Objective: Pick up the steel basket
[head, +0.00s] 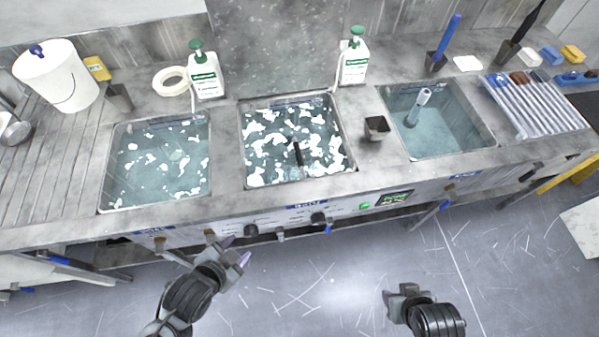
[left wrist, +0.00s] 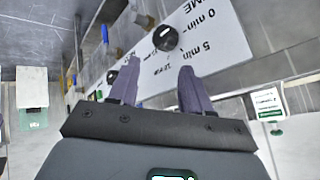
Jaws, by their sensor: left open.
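No steel basket shows plainly. A dark upright handle (head: 298,153) stands out of the foamy water in the middle sink (head: 240,150); whatever is below it is hidden by foam and water. My left gripper (head: 236,250) is open and empty, in front of the counter below the middle sink's front panel. In the left wrist view its two fingers (left wrist: 158,82) are apart, with a dial panel beyond them. My right gripper (head: 392,297) hangs over the floor at lower right, away from the counter; its jaws are too unclear to judge.
A foamy left sink (head: 104,170) and a clearer right sink (head: 490,143) flank the middle one. Two soap bottles (head: 205,78) (head: 355,62) stand behind. Knobs (head: 319,218) protrude from the front panel.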

